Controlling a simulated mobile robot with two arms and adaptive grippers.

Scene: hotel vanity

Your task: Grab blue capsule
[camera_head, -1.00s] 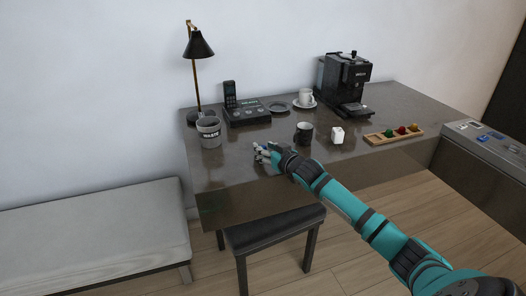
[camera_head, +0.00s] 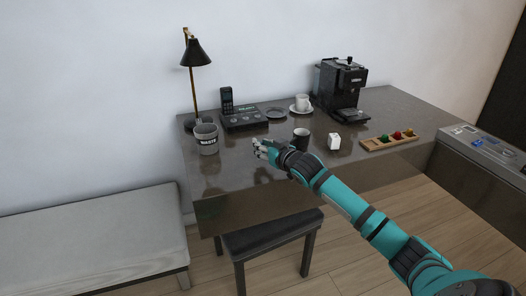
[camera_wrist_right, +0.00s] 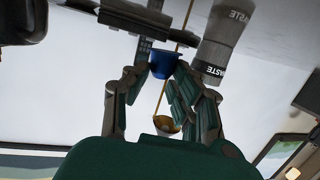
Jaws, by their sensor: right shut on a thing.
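The blue capsule (camera_wrist_right: 163,64) shows in the right wrist view between the fingertips of my right gripper (camera_wrist_right: 158,75), which is shut on it. In the head view my right gripper (camera_head: 261,149) is over the front part of the dark table (camera_head: 225,180), left of the black mug (camera_head: 301,136). The capsule cannot be made out there. My left gripper is not in view.
A waste cup (camera_head: 206,139) and a lamp (camera_head: 196,52) stand at left. A phone (camera_head: 241,118), a white cup (camera_head: 302,102) and a coffee machine (camera_head: 341,90) are behind.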

